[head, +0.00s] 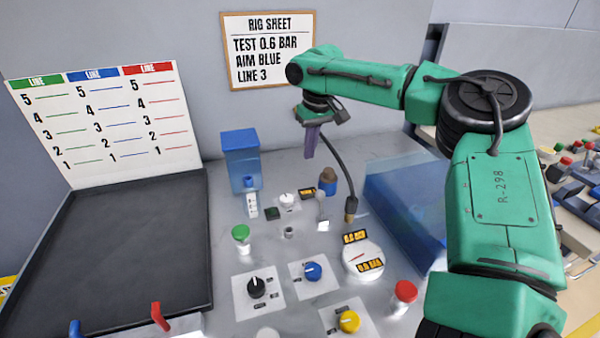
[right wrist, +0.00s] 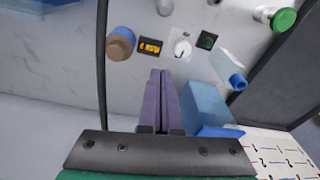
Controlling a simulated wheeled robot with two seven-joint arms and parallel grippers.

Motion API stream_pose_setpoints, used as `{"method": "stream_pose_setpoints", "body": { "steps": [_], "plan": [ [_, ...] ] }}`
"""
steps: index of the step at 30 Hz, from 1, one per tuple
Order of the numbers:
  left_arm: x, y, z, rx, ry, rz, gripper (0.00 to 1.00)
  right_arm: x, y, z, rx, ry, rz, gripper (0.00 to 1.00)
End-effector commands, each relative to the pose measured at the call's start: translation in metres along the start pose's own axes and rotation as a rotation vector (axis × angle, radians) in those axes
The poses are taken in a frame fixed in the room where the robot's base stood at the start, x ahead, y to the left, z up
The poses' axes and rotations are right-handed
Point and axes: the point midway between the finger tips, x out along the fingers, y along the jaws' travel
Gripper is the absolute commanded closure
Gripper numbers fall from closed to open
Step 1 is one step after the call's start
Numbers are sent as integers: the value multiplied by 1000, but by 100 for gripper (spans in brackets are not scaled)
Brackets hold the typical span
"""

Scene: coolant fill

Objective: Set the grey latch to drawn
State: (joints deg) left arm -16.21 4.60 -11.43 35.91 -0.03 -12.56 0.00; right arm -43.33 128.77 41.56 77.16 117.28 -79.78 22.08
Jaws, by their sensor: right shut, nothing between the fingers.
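A small grey lever with a rounded top (head: 321,200) stands on a white base on the rig's panel. It seems to be the grey latch, but I cannot read its setting. Its grey end shows at the top edge of the right wrist view (right wrist: 164,6). My right gripper (head: 309,155) is shut and empty, its purple fingers held above the back of the panel. In the right wrist view the fingers (right wrist: 161,72) lie together, pointing toward a white knob (right wrist: 183,48), apart from it and from the lever. My left gripper is out of view.
A blue container (head: 240,160) stands left of my fingers, with a brown-topped blue post (head: 328,181) to the right. A hanging hose (head: 350,205) is close to the lever. A black tray (head: 130,250) lies left.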

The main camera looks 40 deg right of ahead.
Motion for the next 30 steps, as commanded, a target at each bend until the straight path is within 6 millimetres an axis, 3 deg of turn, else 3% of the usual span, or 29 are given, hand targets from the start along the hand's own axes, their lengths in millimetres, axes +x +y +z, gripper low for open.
{"method": "stream_pose_setpoints", "body": {
  "steps": [6,11,18,23,30],
  "plan": [
    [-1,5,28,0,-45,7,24,0,0,0,0,1,0,100],
    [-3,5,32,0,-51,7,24,13,0,0,0,-2,0,100],
    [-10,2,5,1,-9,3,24,62,0,0,0,-4,2,100],
    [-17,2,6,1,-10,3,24,97,0,1,0,-5,1,100],
    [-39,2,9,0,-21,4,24,85,1,31,1,1,-1,100]
  ]
}}
